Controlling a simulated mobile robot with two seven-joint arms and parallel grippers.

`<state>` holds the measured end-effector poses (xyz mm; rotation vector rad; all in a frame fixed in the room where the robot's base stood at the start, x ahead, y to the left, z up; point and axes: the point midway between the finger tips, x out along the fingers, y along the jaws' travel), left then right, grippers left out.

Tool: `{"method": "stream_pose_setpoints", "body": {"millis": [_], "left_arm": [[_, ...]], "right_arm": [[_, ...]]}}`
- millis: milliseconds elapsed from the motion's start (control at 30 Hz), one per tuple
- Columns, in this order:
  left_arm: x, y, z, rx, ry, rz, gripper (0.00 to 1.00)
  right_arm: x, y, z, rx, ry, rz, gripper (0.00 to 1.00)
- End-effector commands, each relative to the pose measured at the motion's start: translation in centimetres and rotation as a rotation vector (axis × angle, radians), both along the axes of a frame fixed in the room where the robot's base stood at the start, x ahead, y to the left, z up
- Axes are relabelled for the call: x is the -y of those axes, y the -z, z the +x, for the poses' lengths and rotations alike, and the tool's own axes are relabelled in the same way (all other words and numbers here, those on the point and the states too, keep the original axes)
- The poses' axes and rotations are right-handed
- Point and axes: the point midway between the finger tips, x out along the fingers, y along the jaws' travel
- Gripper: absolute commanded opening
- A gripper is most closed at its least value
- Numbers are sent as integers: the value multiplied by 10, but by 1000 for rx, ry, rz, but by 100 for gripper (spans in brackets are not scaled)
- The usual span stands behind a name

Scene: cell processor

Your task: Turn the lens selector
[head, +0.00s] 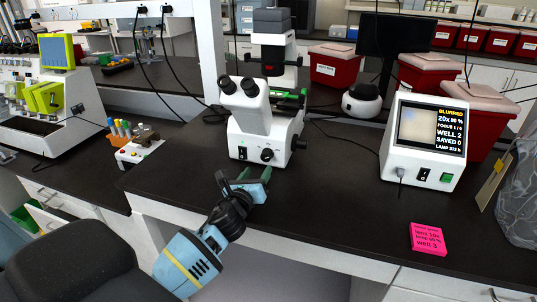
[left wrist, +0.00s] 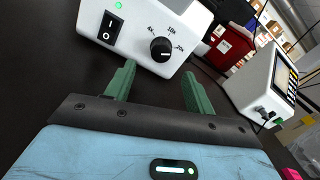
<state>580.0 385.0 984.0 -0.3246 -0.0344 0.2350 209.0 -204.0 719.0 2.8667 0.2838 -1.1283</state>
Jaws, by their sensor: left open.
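The lens selector is a black round knob (left wrist: 161,50) on the white microscope's front, with 4x, 10x and 20x printed around it. It also shows in the head view (head: 267,155). A light mark shows on the knob, but I cannot tell its exact setting. The microscope (head: 262,118) stands upright on the dark bench. My left gripper (head: 244,175) is open and empty, its green fingers pointing at the microscope base. In the left wrist view the knob lies between and beyond the fingertips (left wrist: 158,72), apart from them. My right gripper is not in view.
A monitor box (head: 425,140) at right reads BLURRED, 20x, WELL 2. A pink note (head: 428,239), apparently reading lens 10x and well 3, lies on the bench (head: 330,215). A power switch (left wrist: 108,26) sits left of the knob. A chair (head: 75,270) stands at lower left.

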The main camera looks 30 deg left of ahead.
Motion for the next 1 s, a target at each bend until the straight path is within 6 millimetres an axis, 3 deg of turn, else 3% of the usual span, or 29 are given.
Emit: {"method": "stream_pose_setpoints", "body": {"millis": [300, 700, 1000], "left_arm": [[-3, 1, 13, 0, 0, -2, 54], [-15, 2, 64, -1, 0, -3, 54], [-18, 1, 76, 0, 0, -2, 54]], "right_arm": [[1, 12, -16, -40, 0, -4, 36], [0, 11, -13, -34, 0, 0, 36], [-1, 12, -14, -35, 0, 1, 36]]}}
